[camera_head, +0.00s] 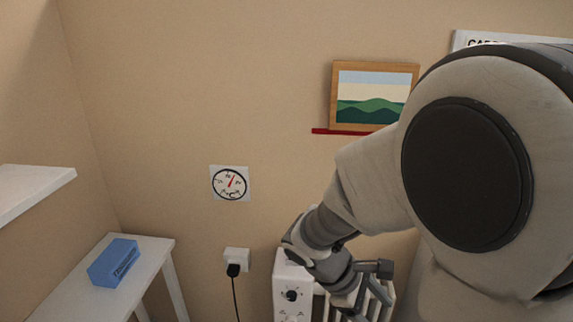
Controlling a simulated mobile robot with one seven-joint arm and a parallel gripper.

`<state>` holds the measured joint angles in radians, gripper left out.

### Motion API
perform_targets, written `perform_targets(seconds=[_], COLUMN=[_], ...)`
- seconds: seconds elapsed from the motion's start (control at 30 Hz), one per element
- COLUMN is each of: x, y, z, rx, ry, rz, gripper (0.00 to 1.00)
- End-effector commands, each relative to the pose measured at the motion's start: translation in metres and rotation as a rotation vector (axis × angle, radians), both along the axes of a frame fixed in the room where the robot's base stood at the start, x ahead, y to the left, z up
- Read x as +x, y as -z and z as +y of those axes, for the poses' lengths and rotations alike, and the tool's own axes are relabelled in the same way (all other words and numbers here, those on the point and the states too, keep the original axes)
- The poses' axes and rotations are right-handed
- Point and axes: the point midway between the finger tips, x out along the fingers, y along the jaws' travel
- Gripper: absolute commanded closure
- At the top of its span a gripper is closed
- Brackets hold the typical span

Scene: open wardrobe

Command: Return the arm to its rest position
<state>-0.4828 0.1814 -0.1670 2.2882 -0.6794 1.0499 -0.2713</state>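My arm fills the right side of the head view, with its large grey joint close to the camera. The arm reaches down and left from there toward the bottom centre. My gripper (362,296) is at the lower end of the arm, in front of a white radiator (286,272). The fingertips are small and partly hidden by the wrist, so I cannot tell whether they are open or shut. I see no object held there.
A white side table (148,250) with a blue box (114,262) stands at lower left. A white shelf (30,190) juts in at left. A socket with plug (236,258), a dial (230,183) and a framed picture (372,98) on a red ledge (335,132) are on the wall.

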Motion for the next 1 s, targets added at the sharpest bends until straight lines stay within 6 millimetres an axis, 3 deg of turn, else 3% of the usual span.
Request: perform_targets(seconds=[0.03, 0.7, 1.0], x=[-0.006, -0.074, -0.086], y=[-0.015, -0.149, -0.175], z=[-0.001, 0.02, 0.028], rx=[0.053, 0.689, 0.82], ry=[0.058, 0.737, 0.855], rz=[-0.049, -0.662, -0.798], gripper=[0.27, 0.27, 0.27])
